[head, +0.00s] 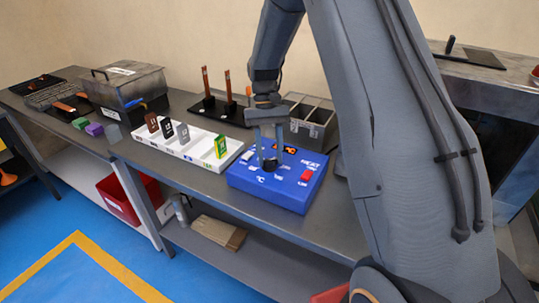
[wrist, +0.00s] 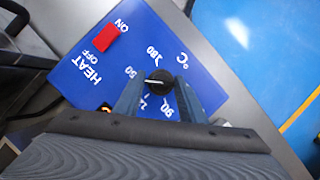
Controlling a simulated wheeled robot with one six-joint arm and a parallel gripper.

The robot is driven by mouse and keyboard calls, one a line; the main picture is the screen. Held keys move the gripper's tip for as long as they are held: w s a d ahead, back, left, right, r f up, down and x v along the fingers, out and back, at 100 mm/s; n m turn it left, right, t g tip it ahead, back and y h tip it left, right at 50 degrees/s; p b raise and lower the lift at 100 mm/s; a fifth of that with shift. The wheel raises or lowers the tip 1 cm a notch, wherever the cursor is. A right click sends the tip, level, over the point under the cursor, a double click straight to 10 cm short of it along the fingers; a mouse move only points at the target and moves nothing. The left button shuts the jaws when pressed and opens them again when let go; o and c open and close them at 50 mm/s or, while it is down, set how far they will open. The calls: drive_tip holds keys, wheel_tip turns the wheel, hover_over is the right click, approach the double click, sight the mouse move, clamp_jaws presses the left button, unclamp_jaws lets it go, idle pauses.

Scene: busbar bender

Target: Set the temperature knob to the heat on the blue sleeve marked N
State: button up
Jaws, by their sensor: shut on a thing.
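A blue heater box (head: 240,182) stands on the bench, and its face fills much of the wrist view (wrist: 75,75). Its round black temperature knob (wrist: 160,79) has a white pointer line directed roughly left, between the partly hidden dial numbers; the exact setting is unclear. Dial numbers 180 and 90 are readable near it. My gripper (head: 270,163) reaches down from above and is shut on the knob, one finger on each side, as the wrist view also shows (wrist: 158,88).
A white rack (head: 225,160) left of the box holds several upright sleeves, including a green-yellow one (head: 220,146). A red HEAT switch (wrist: 107,38) sits near ON and OFF labels. A grey bin (head: 310,125) and copper bars (head: 206,82) stand behind.

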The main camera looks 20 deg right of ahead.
drive_tip(key=shift+d+m+y, duration=0.1)
drive_tip(key=shift+m+y, duration=0.2)
drive_tip(key=shift+m, duration=0.4)
drive_tip(key=o, duration=1)
drive_tip(key=shift+o, duration=0.2)
drive_tip(key=b+v, duration=0.2)
drive_tip(key=v, duration=0.5)
drive_tip(key=shift+r+b, duration=0.3)
drive_tip(key=shift+r, duration=0.1)
drive_tip(key=shift+d, duration=0.1)
drive_tip(key=s+f+n+t, duration=0.1)
drive_tip(key=s+f+t, duration=0.1)
drive_tip(key=s, duration=0.9)
drive_tip(key=s+a+f+n+t+h, duration=0.1)
drive_tip(key=s+t, duration=0.3)
drive_tip(key=s, duration=0.6)
drive_tip(key=shift+s+a+f+n, duration=0.3)
drive_tip(key=shift+s+a+f, duration=0.05)
drive_tip(key=shift+f, duration=0.45)
